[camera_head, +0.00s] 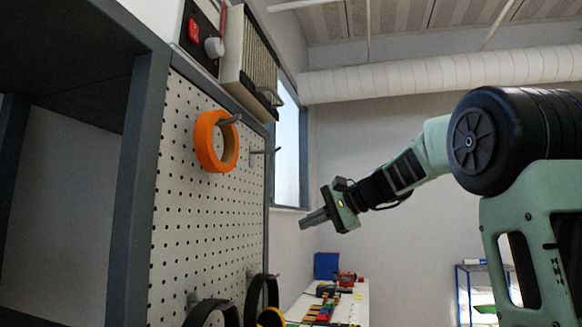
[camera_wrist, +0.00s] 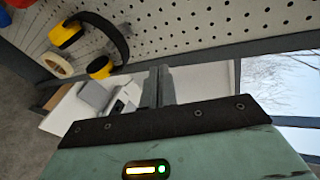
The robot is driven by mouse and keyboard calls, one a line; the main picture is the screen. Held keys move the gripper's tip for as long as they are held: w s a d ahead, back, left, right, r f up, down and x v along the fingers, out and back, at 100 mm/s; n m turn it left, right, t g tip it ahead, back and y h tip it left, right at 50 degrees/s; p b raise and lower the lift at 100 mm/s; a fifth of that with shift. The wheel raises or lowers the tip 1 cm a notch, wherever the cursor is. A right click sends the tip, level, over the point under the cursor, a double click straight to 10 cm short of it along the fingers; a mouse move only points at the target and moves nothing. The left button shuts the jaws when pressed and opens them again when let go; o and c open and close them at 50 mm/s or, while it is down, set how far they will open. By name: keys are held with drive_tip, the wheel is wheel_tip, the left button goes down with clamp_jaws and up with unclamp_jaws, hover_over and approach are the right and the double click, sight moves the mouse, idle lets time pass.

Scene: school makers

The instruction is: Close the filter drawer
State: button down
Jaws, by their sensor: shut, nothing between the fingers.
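The filter drawer (camera_head: 248,58) is a box with a pleated cream filter, high on the wall unit above the pegboard. It stands out from the unit, and a grey handle (camera_head: 286,92) is at its front right. My gripper (camera_head: 304,221) is at the picture's middle, lower than the drawer and to its right, apart from it. Its fingers (camera_wrist: 158,86) are together and empty, pointing left and slightly down in the head view. The drawer is not in the wrist view.
The pegboard (camera_head: 190,240) holds an orange tape roll (camera_head: 206,141) on a hook and black-banded earmuffs (camera_head: 262,290) below. A red switch (camera_head: 194,31) and knob sit left of the drawer. A white bench (camera_head: 352,308) with several small items stands beyond. The window (camera_wrist: 290,85) is at right.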

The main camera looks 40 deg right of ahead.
drive_tip(key=s+d+r+t+y, duration=0.1)
drive_tip(key=s+d+r+t, duration=0.1)
drive_tip(key=r, duration=0.6)
drive_tip(key=s+d+r+t+y, duration=0.1)
drive_tip(key=s+r+y, duration=0.15)
drive_tip(key=r, duration=0.65)
drive_tip(key=n+t+y, duration=0.1)
drive_tip(key=n+y, duration=0.2)
approach(263, 98)
drive_tip(key=shift+w+a+r+n+p, duration=0.2)
drive_tip(key=shift+w+a+r+p, duration=0.25)
drive_tip(key=shift+p, duration=1.3)
drive_tip(key=shift+w+a+r+n+p, duration=0.25)
drive_tip(key=shift+w+p, duration=0.35)
drive_tip(key=shift+p, duration=1.1)
drive_tip(key=shift+a, duration=0.1)
drive_tip(key=shift+w+a, duration=0.2)
drive_tip(key=shift+w, duration=0.05)
drive_tip(key=x, duration=0.2)
drive_tip(key=b+x, duration=0.1)
drive_tip(key=x, duration=0.1)
drive_tip(key=shift+w+f, duration=0.1)
drive_tip(key=shift+f, duration=0.4)
drive_tip(key=shift+r, duration=0.2)
